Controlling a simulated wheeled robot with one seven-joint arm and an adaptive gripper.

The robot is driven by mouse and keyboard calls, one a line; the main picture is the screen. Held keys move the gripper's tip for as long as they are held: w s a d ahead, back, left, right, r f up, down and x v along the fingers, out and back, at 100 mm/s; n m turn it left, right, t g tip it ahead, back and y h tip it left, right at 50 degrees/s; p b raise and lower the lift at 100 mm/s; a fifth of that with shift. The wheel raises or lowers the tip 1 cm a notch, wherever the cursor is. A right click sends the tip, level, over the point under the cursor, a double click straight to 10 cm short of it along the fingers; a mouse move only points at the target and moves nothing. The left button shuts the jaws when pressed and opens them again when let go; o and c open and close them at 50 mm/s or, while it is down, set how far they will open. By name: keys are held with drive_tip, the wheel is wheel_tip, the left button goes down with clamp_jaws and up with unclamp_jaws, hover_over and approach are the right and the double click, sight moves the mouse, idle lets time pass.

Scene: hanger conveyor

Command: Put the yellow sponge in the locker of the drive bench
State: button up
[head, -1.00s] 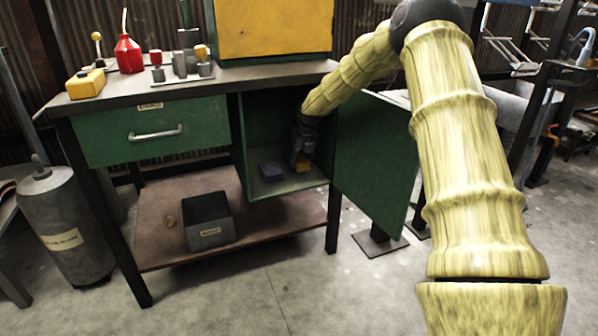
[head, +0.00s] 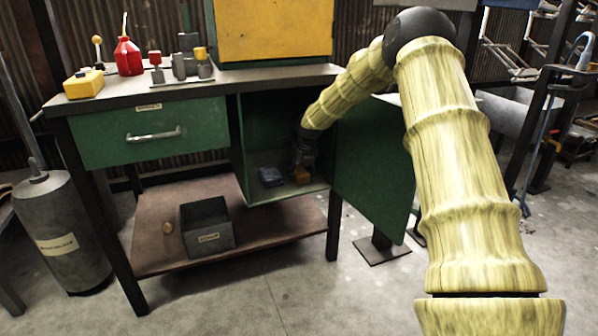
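The drive bench (head: 205,88) has a green locker (head: 256,135) on its right side, with its door (head: 368,165) swung open to the right. My gripper (head: 302,168) is inside the locker, low down and pointing at the locker floor. The yellow sponge (head: 301,176) shows as a small yellow-orange block at the fingertips, close to the locker floor. The fingers are dark and small here, so I cannot tell whether they grip it or whether it rests on the floor. A dark blue block (head: 270,177) lies on the locker floor to the left of it.
A drawer (head: 150,131) is shut left of the locker. A grey bin (head: 207,226) stands on the lower shelf (head: 160,255). The bench top holds a yellow box (head: 85,85), a red oil can (head: 128,57) and a metal fixture. A grey cylinder (head: 62,235) stands at the left.

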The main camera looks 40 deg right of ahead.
sight(299, 170)
drive_tip(key=shift+o, duration=1)
drive_tip(key=p+v, duration=0.3)
drive_tip(key=v, duration=0.2)
drive_tip(key=shift+w+r, duration=0.1)
drive_tip(key=shift+r, duration=0.2)
drive_tip(key=s+a+p, duration=0.3)
drive_tip(key=s+p, duration=0.2)
drive_tip(key=s, duration=0.7)
drive_tip(key=s+a+f+m+g+y, duration=0.1)
drive_tip(key=s+a+f+m, duration=0.75)
drive_tip(key=a+f, duration=0.3)
drive_tip(key=s+a+f+m+g+y, duration=0.1)
drive_tip(key=s+a+f+m, duration=0.75)
drive_tip(key=a+f, duration=0.3)
drive_tip(key=s+a+f+m, duration=0.3)
drive_tip(key=s+m, duration=0.2)
drive_tip(key=s, duration=0.4)
drive_tip(key=s+a+f+m+g, duration=0.1)
drive_tip(key=s+a+f+m, duration=0.2)
drive_tip(key=s+m, duration=0.3)
drive_tip(key=s+a+f+m+g+h, duration=0.1)
drive_tip(key=s+a+f+m, duration=0.2)
drive_tip(key=s, duration=0.9)
drive_tip(key=m, duration=0.2)
drive_tip(key=shift+s+a+m, duration=0.15)
drive_tip(key=shift+a+m, duration=0.2)
drive_tip(key=shift+m, duration=0.05)
